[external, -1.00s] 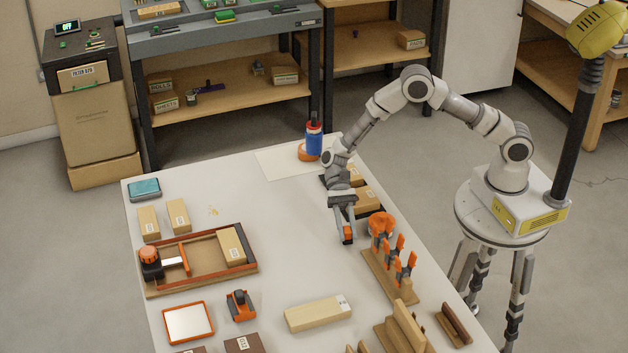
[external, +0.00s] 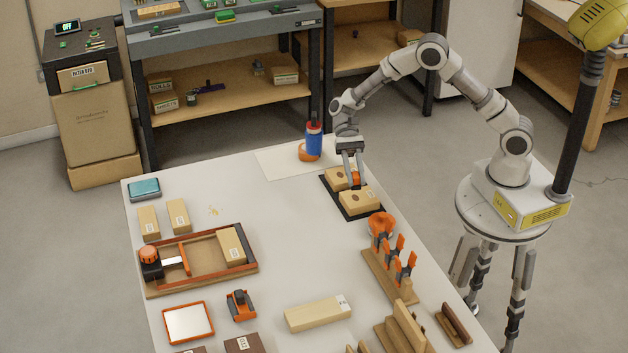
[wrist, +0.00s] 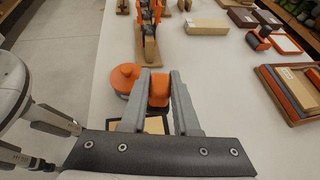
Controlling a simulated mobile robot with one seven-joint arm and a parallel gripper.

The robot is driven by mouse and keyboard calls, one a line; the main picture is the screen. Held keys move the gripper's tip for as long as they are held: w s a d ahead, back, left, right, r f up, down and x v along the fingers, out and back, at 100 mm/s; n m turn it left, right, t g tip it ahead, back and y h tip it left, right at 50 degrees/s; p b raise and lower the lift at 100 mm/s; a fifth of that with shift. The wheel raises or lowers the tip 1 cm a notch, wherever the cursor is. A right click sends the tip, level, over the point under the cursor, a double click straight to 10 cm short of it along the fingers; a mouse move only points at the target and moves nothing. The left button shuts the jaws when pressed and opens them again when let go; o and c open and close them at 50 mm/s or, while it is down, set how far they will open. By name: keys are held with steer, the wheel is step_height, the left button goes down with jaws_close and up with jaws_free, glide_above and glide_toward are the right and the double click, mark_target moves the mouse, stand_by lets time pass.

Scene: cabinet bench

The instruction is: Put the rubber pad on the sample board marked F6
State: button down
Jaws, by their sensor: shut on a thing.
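My gripper (external: 352,168) is shut on a small orange block (external: 356,178), which also shows between the fingers in the wrist view (wrist: 159,90). I cannot tell for certain that this block is the rubber pad. The gripper points down over a black mat (external: 373,214) with two light wooden blocks on it. The orange block is above or at the gap between the far wooden block (external: 336,179) and the near wooden block (external: 360,201); I cannot tell whether it touches either. The near one has a white label.
A round orange container (external: 381,222) stands just in front of the mat, near a wooden rack with orange clamps (external: 388,275). A blue bottle (external: 314,140) stands behind left. Labelled wooden blocks (external: 178,215) and a framed tray (external: 200,283) are at left. The table's middle is clear.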

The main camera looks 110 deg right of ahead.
steer(key=w+a+r+m+t+h+b, duration=0.3)
steer(key=w+a+m+t+b, duration=0.35)
steer(key=w+a, duration=1.45)
steer(key=b, duration=0.3)
glide_above(317, 310)
steer(key=shift+h, duration=0.3)
step_height(317, 310, down, 7)
steer(key=shift+s+r, duration=0.1)
steer(key=shift+r, duration=0.1)
steer(key=shift+a+f, duration=0.1)
steer(key=shift+f+b, duration=0.7)
steer(key=shift+f, duration=1.2)
steer(key=shift+f, duration=0.2)
steer(key=c, duration=0.7)
jaws_free()
steer(key=shift+o, duration=0.2)
